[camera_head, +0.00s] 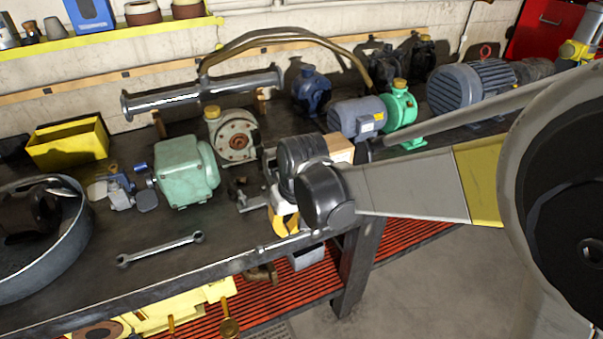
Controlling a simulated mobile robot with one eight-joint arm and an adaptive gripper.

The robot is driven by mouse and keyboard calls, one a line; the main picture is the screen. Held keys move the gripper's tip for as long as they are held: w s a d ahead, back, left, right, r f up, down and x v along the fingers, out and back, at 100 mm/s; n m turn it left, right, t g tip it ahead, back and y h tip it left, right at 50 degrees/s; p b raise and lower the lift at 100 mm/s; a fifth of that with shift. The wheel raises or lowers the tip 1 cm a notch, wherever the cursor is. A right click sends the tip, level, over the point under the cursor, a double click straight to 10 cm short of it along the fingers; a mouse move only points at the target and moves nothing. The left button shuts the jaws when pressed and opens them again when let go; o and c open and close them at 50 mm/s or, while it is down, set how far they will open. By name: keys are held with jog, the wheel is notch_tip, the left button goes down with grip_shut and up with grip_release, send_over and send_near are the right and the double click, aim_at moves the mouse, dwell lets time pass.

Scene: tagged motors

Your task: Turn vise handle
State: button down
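A grey metal piece (248,204) with a bar-like end lies just left of my gripper. It may be part of a vise, but my wrist and gripper cover much of that area. A small blue-grey device (124,192), also vise-like, stands farther left on the bench. I cannot tell which one carries the vise handle.
A wrench (160,249) lies on the dark workbench (90,290). A pale green motor (185,172) and a round-flanged pump (233,138) stand behind. A yellow bin (67,145) and a large round pan (76,235) are at left. Several motors line the back right.

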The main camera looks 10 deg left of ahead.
jog(key=shift+b+x, duration=0.35)
jog(key=shift+x, duration=1.15)
jog(key=shift+w+f, duration=0.1)
jog(key=shift+f, duration=0.05)
jog(key=shift+s+a+f+h, duration=0.1)
jog(key=shift+s+h, duration=0.1)
jog(key=shift+h, duration=0.1)
jog(key=shift+w+f+b, duration=0.1)
jog(key=shift+b, duration=0.2)
